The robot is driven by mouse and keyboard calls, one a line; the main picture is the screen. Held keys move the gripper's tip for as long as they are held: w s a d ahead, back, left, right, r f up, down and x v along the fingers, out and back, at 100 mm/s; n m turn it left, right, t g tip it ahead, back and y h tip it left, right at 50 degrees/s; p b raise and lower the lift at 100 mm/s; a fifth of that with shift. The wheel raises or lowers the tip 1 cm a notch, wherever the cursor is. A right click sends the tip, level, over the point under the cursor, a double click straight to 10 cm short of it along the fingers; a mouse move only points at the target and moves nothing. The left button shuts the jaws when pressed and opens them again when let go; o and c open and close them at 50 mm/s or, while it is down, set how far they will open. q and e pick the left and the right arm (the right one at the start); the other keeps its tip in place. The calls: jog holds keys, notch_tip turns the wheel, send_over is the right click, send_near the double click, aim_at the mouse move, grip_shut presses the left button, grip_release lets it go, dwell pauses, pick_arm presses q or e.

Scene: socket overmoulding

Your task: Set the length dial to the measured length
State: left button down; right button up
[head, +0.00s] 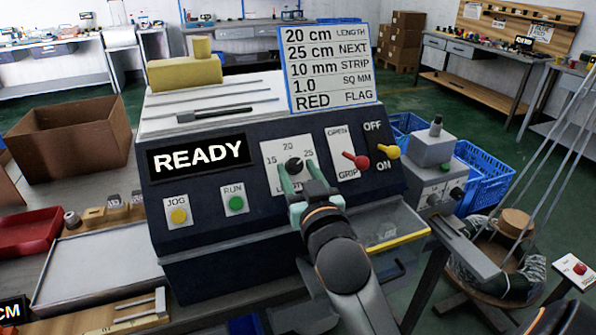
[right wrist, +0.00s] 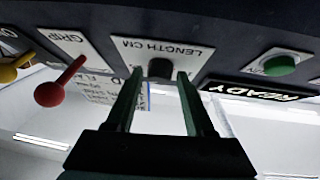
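The length dial is a black knob (head: 294,164) on a white plate (head: 271,150) marked 15, 20 and 25, on the front of a dark machine (head: 210,205). In the right wrist view the knob (right wrist: 160,68) sits on a plate lettered LENGTH CM. My right gripper (head: 298,174) is at the dial, with one green finger on each side of the knob. In the right wrist view the fingers (right wrist: 160,76) stand apart, with a small gap to the knob on both sides. I cannot tell where the knob points.
A card (head: 330,68) reads 20 cm LENGTH, 25 cm NEXT. The display (head: 198,158) reads READY. A red grip lever (head: 356,160) and yellow power lever (head: 388,151) stick out right of the dial. The green RUN button (head: 236,203) and yellow JOG button (head: 179,216) are left.

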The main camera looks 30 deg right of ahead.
grip_shut()
dwell(0.3)
